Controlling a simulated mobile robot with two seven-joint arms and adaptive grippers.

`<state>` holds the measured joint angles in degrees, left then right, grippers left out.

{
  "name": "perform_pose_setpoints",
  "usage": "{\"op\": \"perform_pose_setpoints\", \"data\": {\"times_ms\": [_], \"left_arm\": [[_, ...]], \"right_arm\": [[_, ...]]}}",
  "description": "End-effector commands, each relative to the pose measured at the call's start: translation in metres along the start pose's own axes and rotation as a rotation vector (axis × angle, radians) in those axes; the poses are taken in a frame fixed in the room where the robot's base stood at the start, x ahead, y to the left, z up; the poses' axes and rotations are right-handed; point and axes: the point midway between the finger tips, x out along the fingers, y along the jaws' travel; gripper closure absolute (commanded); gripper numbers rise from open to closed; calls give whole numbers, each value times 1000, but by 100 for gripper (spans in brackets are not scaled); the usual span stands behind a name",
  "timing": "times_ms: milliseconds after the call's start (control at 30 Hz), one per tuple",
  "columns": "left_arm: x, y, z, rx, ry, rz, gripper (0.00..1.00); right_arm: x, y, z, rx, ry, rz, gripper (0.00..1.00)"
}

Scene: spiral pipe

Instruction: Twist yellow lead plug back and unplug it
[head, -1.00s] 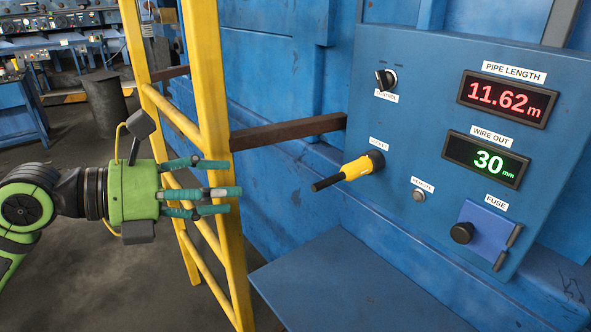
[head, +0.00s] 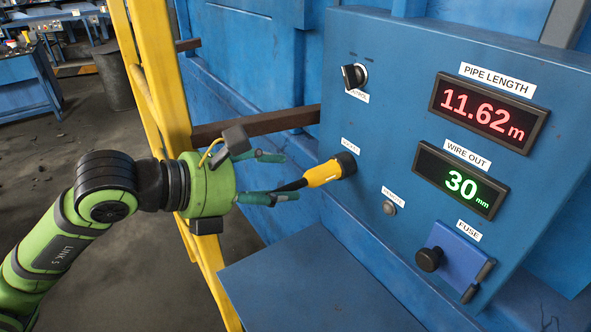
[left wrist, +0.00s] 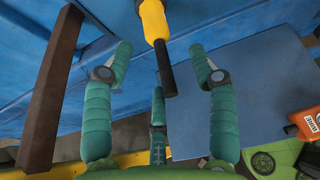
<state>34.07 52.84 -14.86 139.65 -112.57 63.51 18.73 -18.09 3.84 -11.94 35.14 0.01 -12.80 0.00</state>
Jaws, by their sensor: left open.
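The yellow lead plug (head: 323,173) sits in the socket on the blue control panel (head: 395,60), with its black lead end pointing left towards my gripper. My left gripper (head: 285,176) is open, its teal fingers reaching towards the panel around the black lead end. In the left wrist view the yellow plug (left wrist: 154,22) is at the top, and its black end hangs down between the spread fingers of the gripper (left wrist: 162,70). The fingers look apart from the plug's yellow body; whether one touches the black end I cannot tell. My right gripper is not in view.
A yellow ladder-like frame (head: 165,80) stands close behind my left arm. A brown bar (head: 255,127) runs to the panel. A blue ledge (head: 310,285) lies below the plug. A control knob (head: 354,76), a button (head: 389,208) and a fuse cover (head: 460,255) are on the panel.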

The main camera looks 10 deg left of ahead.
Motion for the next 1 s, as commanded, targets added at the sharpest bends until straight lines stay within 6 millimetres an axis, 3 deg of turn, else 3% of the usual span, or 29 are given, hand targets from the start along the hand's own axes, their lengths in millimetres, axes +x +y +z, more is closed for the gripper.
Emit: {"op": "perform_pose_setpoints", "data": {"times_ms": [300, 700, 733, 867, 1000], "left_arm": [[44, 1, 2, -2, -1, 0, 42], [53, 1, 0, 1, 0, 2, 42], [53, 1, 0, 1, 0, 2, 46], [53, 1, 0, 0, 0, 1, 98], [53, 0, -1, -1, 2, 0, 100]], "right_arm": [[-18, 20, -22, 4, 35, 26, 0], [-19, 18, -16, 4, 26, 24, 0], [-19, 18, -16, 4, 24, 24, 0], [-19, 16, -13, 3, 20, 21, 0], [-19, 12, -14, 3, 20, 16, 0]]}}
